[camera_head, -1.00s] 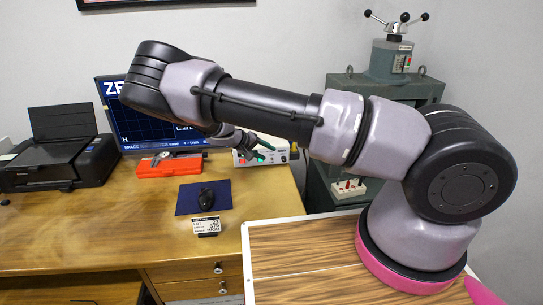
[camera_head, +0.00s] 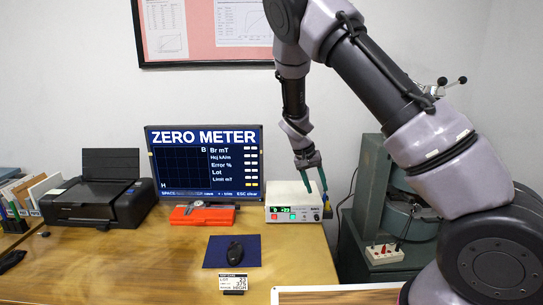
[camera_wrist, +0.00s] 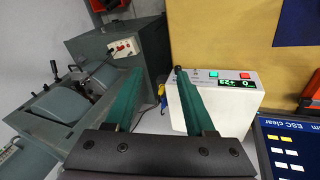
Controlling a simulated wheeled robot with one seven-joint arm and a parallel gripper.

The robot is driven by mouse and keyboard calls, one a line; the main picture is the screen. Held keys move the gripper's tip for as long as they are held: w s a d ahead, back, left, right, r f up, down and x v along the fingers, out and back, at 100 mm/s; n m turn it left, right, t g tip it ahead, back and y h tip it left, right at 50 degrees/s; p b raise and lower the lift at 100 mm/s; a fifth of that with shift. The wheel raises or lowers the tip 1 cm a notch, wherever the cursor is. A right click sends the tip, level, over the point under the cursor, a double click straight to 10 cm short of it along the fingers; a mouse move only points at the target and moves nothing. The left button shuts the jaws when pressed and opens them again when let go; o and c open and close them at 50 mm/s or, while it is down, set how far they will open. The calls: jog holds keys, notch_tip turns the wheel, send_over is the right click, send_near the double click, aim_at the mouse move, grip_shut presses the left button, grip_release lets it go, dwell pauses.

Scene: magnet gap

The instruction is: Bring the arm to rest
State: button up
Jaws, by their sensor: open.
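My gripper (camera_head: 312,179) has two green fingers spread apart with nothing between them. In the head view it hangs from my raised arm, pointing down, in front of or above the white meter box (camera_head: 294,211). In the wrist view my gripper (camera_wrist: 155,90) shows its two fingers apart, and the meter box (camera_wrist: 225,95) with its lit green display lies behind the right finger. I cannot tell whether the fingertips touch the box.
The monitor (camera_head: 207,163) reads ZERO METER. An orange case (camera_head: 202,214), a printer (camera_head: 98,195), a blue pad (camera_head: 218,252) with a black mouse (camera_head: 235,251), and a label card (camera_head: 233,283) are on the desk. The green machine (camera_head: 370,195) stands at right.

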jog(key=s+d+r+m+t+y, duration=0.1)
jog(key=s+d+r+y, duration=0.15)
jog(key=r, duration=0.45)
jog(key=s+d+r+y, duration=0.15)
jog(key=s+r, duration=0.25)
jog(key=r, duration=0.4)
jog(key=s+d+r+m+t+y, duration=0.1)
jog(key=s+d+r+y, duration=0.1)
jog(key=s+r, duration=0.35)
jog(key=s+d+r+t, duration=0.1)
jog(key=s+r+t, duration=0.1)
jog(key=s+r, duration=0.4)
jog(key=s+d+r+t, duration=0.2)
jog(key=s+r, duration=0.4)
jog(key=s, duration=0.3)
jog(key=shift+d+r+n, duration=0.2)
jog(key=shift+d+n, duration=0.05)
jog(key=shift+n, duration=0.05)
dwell(1.8)
